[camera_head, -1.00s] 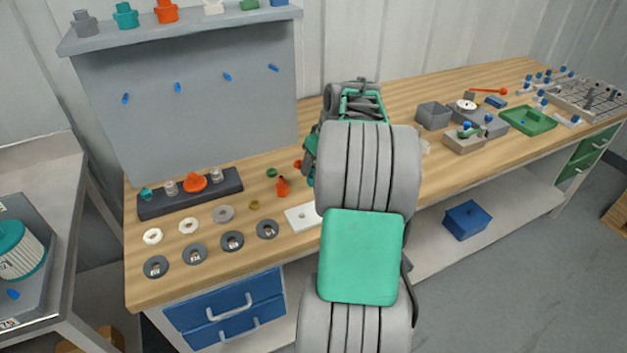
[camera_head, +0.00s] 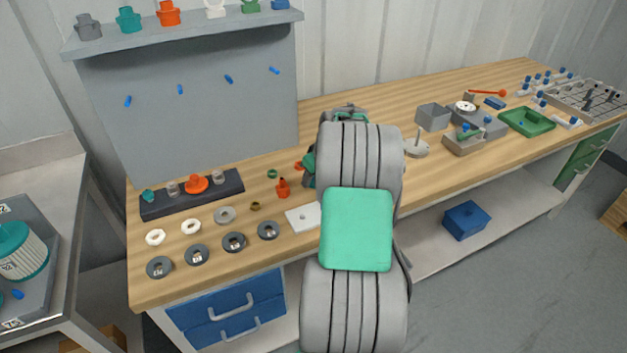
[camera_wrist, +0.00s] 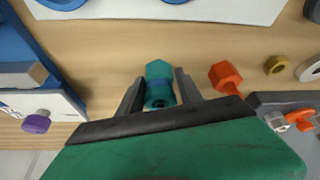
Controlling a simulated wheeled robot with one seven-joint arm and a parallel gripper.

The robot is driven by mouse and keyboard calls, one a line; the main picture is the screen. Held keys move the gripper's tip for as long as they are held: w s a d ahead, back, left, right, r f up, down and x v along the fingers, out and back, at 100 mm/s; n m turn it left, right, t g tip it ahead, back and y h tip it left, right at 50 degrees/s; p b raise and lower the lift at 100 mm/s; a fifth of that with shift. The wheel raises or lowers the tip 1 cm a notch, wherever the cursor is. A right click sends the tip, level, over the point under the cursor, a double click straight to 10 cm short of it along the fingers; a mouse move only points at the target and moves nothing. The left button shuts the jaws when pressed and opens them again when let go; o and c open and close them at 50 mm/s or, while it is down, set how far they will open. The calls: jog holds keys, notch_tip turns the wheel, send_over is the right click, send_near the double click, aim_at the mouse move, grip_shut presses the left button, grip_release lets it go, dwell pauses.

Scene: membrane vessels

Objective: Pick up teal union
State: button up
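The teal union (camera_wrist: 159,82) has a hexagonal body with a darker blue band and an open round end. In the wrist view it lies on the wooden bench between the two fingers of my gripper (camera_wrist: 159,86). The fingers stand apart on either side of it, with narrow gaps showing, so my gripper looks open around it. In the head view my arm hides the gripper's fingers and this union.
An orange hex fitting (camera_wrist: 225,77) lies close to the right finger, with a brass nut (camera_wrist: 275,65) beyond. A dark rack (camera_wrist: 288,102) stands at right. A purple knob (camera_wrist: 37,122) on a white block is at left. A white sheet (camera_wrist: 170,10) lies above the union.

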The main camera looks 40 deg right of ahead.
grip_shut()
jog(key=shift+r, duration=0.1)
dwell(0.3)
